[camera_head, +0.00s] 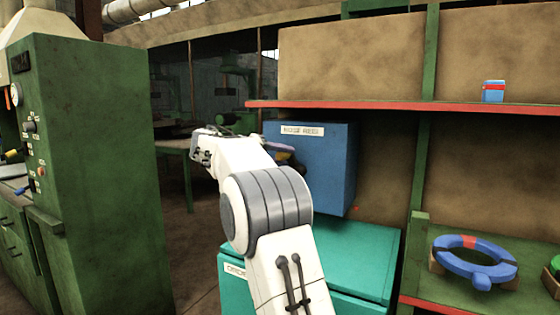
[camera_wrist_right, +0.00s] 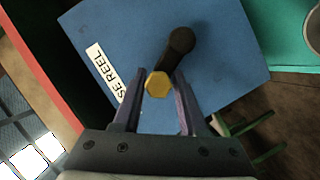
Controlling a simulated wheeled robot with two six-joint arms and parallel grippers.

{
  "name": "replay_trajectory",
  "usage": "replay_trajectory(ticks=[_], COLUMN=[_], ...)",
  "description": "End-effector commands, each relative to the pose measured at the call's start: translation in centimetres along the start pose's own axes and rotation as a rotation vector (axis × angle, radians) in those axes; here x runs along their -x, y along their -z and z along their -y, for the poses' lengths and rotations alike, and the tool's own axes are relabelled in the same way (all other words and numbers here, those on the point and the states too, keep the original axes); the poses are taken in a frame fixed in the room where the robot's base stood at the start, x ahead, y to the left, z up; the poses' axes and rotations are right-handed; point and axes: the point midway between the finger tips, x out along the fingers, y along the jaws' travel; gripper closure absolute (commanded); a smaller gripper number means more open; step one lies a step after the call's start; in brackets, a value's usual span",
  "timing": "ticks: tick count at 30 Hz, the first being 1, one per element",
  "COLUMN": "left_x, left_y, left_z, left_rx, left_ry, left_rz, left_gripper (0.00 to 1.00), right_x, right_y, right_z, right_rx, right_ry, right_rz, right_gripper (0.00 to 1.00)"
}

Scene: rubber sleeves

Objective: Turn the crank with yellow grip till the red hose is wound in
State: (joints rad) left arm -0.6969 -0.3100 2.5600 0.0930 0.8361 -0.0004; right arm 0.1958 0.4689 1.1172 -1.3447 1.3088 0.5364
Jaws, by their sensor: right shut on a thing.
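The blue hose reel box (camera_head: 335,165) with a white label hangs under the red-edged shelf in the head view. It fills the middle of the right wrist view (camera_wrist_right: 225,75). The crank's dark arm (camera_wrist_right: 180,42) stands out from its face and ends in a yellow hexagonal grip (camera_wrist_right: 158,84). My right gripper (camera_wrist_right: 160,90) has its purple fingers on both sides of this grip, shut on it. In the head view my right arm hides most of the crank. A tiny red spot (camera_head: 356,208) shows below the box; I cannot tell if it is the hose. My left gripper is out of view.
A teal chest (camera_head: 350,255) stands under the box. A red-edged shelf (camera_head: 400,106) runs above it. A blue ring with a red band (camera_head: 446,263) lies on the lower right shelf. A green machine cabinet (camera_head: 100,150) stands at left, with open floor between.

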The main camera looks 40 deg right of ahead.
Motion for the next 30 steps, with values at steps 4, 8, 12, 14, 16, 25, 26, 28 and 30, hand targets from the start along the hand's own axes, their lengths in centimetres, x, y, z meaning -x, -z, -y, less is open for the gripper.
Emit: replay_trajectory(ticks=[4, 8, 12, 14, 16, 25, 26, 28, 30], left_x=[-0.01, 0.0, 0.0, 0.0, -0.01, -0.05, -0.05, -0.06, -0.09], left_y=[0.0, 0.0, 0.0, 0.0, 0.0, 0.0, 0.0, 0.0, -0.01], left_z=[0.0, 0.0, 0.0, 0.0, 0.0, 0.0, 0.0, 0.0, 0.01], left_rx=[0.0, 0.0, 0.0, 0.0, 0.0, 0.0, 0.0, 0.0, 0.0], left_ry=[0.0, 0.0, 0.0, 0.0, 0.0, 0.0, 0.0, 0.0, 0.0], left_rz=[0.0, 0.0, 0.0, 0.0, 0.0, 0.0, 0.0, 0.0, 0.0], left_gripper=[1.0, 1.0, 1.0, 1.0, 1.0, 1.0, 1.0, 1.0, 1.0], right_x=[-0.19, -0.2, -0.2, -0.2, -0.19, -0.13, -0.09, 0.1, 0.63], right_y=[0.05, 0.04, 0.03, 0.04, 0.03, -0.01, 0.0, 0.03, 0.07], right_z=[-0.86, -0.85, -0.84, -0.84, -0.74, -0.3, -0.26, -0.21, -0.17], right_rx=[-0.012, -0.011, -0.01, -0.01, -0.009, -0.004, -0.004, -0.004, -0.004], right_ry=[-0.012, -0.012, -0.012, -0.013, -0.011, -0.006, -0.005, -0.004, -0.003], right_rz=[-0.001, 0.0, 0.0, 0.0, 0.0, 0.0, 0.0, -0.001, -0.002], right_gripper=[1.0, 1.0, 1.0, 0.36, 0.35, 0.35, 0.35, 0.35, 0.35])
